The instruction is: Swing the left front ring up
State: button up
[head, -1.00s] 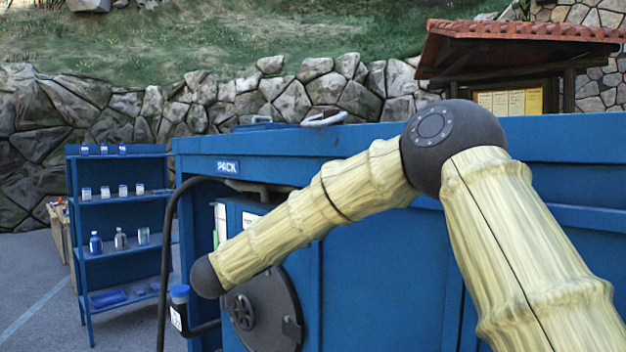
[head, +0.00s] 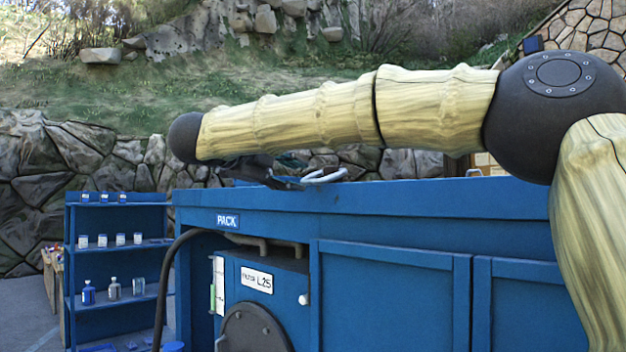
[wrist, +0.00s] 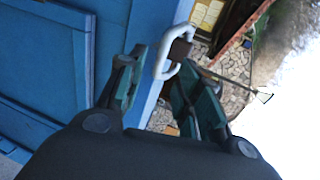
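A white ring (head: 325,176) stands at the top edge of the blue cabinet (head: 400,205) in the head view, just right of my gripper. In the wrist view the white ring (wrist: 161,66) shows as a loop around a brown block, in the gap between my fingertips. My gripper (wrist: 160,68) is open, with one dark green-grey finger on each side of the ring. I cannot tell whether either finger touches it. In the head view my gripper (head: 280,175) is mostly hidden under my forearm.
A blue shelf (head: 118,199) with small bottles and jars stands left of the cabinet. A black hose (head: 168,275) bends down the cabinet's left side. A small light loop (head: 474,172) shows farther right on the cabinet top. A stone wall (head: 90,160) runs behind.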

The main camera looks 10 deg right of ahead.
aim_at(310, 183)
jog(key=p+x, duration=0.2)
jog(key=x, duration=0.5)
jog(key=shift+d, duration=0.1)
grip_shut()
jog(key=shift+w+f, duration=0.1)
